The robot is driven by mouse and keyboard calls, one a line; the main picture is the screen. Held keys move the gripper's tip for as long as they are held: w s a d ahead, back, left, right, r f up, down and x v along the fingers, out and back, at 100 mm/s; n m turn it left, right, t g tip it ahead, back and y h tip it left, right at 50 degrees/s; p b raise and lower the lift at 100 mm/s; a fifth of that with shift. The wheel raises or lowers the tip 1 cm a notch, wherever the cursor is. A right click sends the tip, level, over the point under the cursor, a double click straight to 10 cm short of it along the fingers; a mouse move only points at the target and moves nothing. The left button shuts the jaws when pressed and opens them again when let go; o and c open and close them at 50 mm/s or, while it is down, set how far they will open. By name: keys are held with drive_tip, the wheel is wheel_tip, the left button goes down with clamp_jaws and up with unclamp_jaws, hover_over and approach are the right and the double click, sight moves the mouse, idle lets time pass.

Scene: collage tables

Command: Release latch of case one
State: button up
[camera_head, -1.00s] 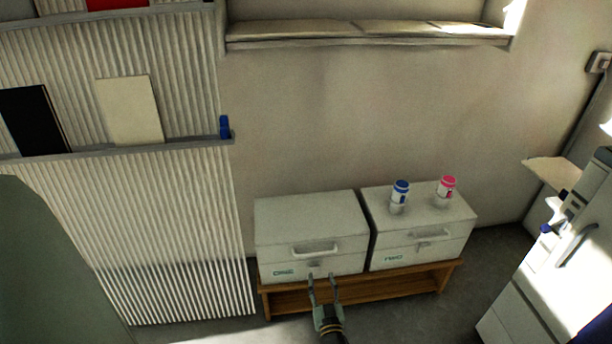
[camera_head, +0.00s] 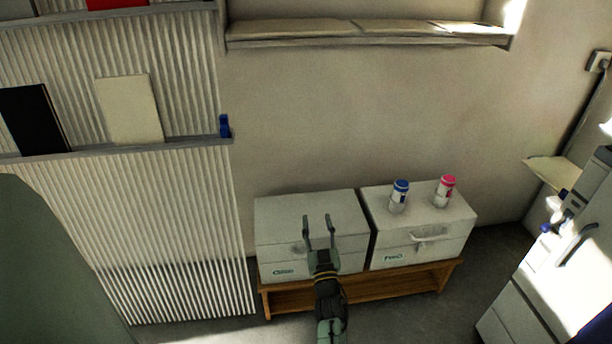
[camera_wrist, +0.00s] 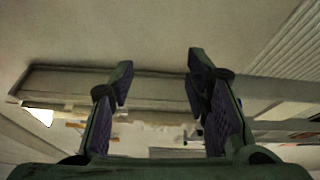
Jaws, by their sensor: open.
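Case one (camera_head: 275,215) is the left white case on the low wooden bench, its lid shut and its front label reading roughly "one". My gripper (camera_head: 319,220) is open and empty, with its fingers pointing up in the picture across the case's front and lid. It covers most of the handle and the place around the latch, so I cannot see the latch. Whether the fingers touch the case I cannot tell. In the wrist view the two fingers of my gripper (camera_wrist: 160,70) are apart with nothing between them, and the case is not clear there.
A second white case (camera_head: 385,247), labelled roughly "two", stands close on the right. A blue-capped jar (camera_head: 399,197) and a pink-capped jar (camera_head: 445,192) stand on it. The wooden bench (camera_head: 400,283) carries both cases. A fluted panel (camera_head: 170,230) stands at the left.

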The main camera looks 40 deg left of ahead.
wheel_tip(320, 180, up, 18)
drive_tip(key=s+a+t+y, duration=0.1)
drive_tip(key=a+y, duration=0.1)
drive_tip(key=a, duration=0.1)
drive_tip(key=shift+s+f+n+y, duration=0.25)
drive_tip(key=shift+s+n+y, duration=0.05)
drive_tip(key=shift+s+y, duration=0.1)
